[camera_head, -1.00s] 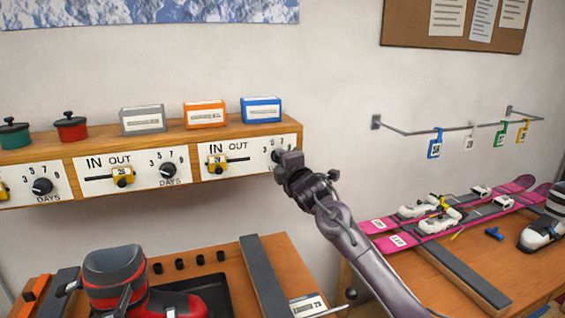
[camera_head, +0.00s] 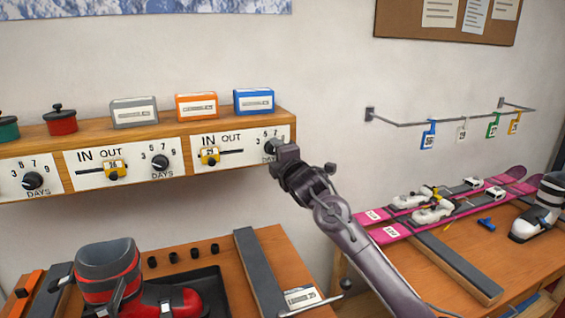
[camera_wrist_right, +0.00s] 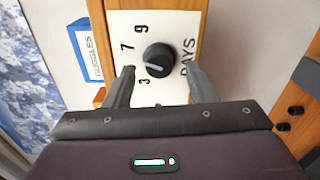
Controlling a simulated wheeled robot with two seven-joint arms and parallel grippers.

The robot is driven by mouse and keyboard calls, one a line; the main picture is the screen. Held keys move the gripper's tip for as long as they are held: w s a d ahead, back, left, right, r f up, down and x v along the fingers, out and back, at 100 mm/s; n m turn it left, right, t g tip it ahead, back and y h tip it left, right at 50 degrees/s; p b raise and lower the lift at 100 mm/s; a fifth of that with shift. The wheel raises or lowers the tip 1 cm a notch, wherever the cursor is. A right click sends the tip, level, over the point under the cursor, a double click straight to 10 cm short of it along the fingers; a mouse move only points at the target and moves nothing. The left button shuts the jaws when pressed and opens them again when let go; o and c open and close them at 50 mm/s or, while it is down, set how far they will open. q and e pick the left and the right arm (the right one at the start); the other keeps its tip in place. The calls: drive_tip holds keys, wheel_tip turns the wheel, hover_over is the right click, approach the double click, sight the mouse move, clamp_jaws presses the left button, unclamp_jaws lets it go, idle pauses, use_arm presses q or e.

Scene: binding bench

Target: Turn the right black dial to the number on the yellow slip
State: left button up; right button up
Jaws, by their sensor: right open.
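The right black dial (camera_head: 270,146) sits on the rightmost white panel of the wooden shelf, partly hidden by my right gripper in the head view. In the wrist view the dial (camera_wrist_right: 159,58) lies between the two fingers of my right gripper (camera_wrist_right: 158,80), which stand apart on either side of it. The dial's white mark points left, toward the left finger. The figures 3, 7 and 9 show around it; the finger covers part of the scale. A yellow tag (camera_head: 209,156) is on the slider left of the dial; its number is too small to read surely. My left gripper is out of view.
Orange (camera_head: 197,106) and blue (camera_head: 254,101) boxes stand on the shelf above. Another black dial (camera_head: 160,162) is on the panel to the left. A ski boot (camera_head: 108,275) stands on the bench below; pink skis (camera_head: 392,233) lie at right. A yellow tag (camera_head: 514,127) hangs on a wall rail.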

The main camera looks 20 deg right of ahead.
drive_tip(key=s+b, duration=0.2)
drive_tip(key=s, duration=0.4)
drive_tip(key=shift+s+d, duration=0.15)
drive_tip(key=shift+s, duration=0.05)
